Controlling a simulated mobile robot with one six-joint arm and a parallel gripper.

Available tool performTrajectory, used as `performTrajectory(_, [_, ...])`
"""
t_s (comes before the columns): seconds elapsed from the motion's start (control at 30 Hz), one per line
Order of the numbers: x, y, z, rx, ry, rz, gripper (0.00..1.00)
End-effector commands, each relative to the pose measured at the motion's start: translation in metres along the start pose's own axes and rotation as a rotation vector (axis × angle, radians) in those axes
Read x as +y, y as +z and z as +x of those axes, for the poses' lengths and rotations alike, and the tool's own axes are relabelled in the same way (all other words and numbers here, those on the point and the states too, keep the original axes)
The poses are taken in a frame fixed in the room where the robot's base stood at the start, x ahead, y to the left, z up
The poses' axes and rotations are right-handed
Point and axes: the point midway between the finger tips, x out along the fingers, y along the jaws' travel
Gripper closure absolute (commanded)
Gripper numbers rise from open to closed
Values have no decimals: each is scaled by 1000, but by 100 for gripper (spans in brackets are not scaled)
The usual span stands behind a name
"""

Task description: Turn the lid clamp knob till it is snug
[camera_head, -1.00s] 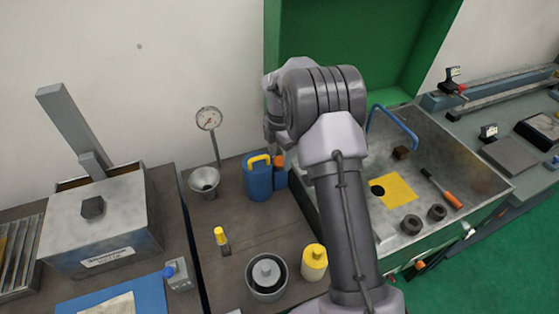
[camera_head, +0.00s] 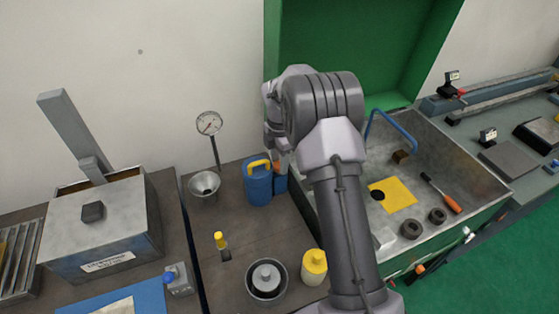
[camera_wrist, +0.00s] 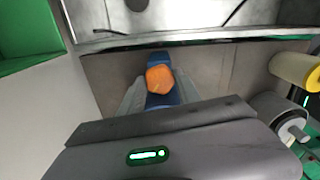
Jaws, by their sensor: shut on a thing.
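The clamp knob is an orange, faceted knob (camera_wrist: 159,79) on a blue body (camera_wrist: 160,99) in the wrist view. My gripper (camera_wrist: 159,88) has pale grey fingers on either side of the knob and is shut on it. In the head view a small orange patch of the knob (camera_head: 277,166) shows above the blue body (camera_head: 280,182), beside my arm. My arm hides most of the fingers there. How tight the knob is cannot be seen.
A blue can with a yellow handle (camera_head: 257,188) stands just left of the blue body. A funnel cup (camera_head: 204,185) and a dial gauge (camera_head: 209,124) are further left. A metal tray (camera_head: 437,152) with tools lies to the right.

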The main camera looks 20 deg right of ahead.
Motion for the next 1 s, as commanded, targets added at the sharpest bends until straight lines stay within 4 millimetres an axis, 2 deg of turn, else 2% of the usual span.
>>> performTrajectory(0.6, [0, 0, -1, 0, -1, 490, 100])
performTrajectory(1.0, [0, 0, -1, -1, 1, 696, 100])
